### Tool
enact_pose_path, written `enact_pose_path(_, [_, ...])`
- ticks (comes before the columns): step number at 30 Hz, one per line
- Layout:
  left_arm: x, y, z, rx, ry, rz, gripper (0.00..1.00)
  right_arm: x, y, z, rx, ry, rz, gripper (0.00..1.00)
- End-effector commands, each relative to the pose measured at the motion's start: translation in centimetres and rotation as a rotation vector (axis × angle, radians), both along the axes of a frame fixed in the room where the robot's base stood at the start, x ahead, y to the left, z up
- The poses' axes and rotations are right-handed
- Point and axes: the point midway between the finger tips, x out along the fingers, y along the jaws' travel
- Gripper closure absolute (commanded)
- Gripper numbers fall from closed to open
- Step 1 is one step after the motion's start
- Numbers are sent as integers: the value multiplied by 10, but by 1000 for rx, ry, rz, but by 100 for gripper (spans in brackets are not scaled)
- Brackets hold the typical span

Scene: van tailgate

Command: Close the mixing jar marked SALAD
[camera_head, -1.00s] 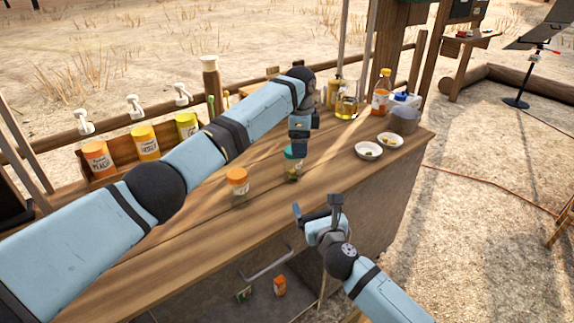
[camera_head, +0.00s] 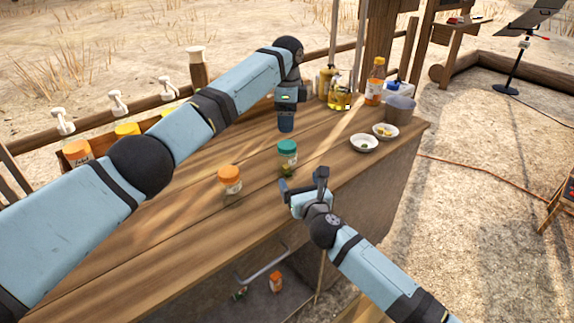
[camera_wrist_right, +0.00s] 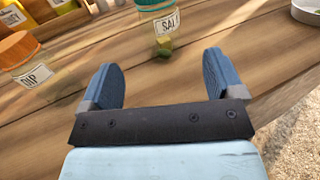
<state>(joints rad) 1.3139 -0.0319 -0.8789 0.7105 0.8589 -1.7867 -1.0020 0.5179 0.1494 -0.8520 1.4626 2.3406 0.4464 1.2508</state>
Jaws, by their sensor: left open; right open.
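The SALAD jar (camera_head: 288,168) stands upright on the wooden counter, clear with green bits low inside. A teal lid (camera_head: 287,147) sits on its top; I cannot tell how tightly. In the right wrist view the SALAD label (camera_wrist_right: 167,22) faces me, and the lid is cut by the top edge. My left gripper (camera_head: 286,124) is open, pointing down just above and behind the lid, apart from it. My right gripper (camera_head: 303,182) is open and empty, in front of the jar near the counter's front edge. In its wrist view (camera_wrist_right: 160,78) the jar is beyond the fingertips.
An orange-lidded DIP jar (camera_head: 230,180) stands left of the SALAD jar. Two white bowls (camera_head: 364,143) (camera_head: 385,131), a grey pot (camera_head: 399,110) and bottles (camera_head: 375,82) stand at the right. Labelled jars (camera_head: 78,152) line the back left. The counter front is clear.

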Motion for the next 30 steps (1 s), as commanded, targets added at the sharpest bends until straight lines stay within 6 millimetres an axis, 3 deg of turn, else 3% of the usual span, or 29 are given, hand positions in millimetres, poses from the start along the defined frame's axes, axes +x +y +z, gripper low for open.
enact_pose_path(9, [0, 0, 0, 0, 0, 0, 25, 60, 26, 2, -1, -2, 0, 13])
enact_pose_path(15, [0, 0, 0, 0, 0, 0, 25, 89, 38, 1, -1, -2, 1, 13])
enact_pose_path(21, [0, 0, 0, 0, 0, 0, 25, 102, 43, 1, -1, -1, 1, 13])
enact_pose_path(30, [0, 0, 0, 0, 0, 0, 25, 105, 44, 0, 0, 0, 1, 13])
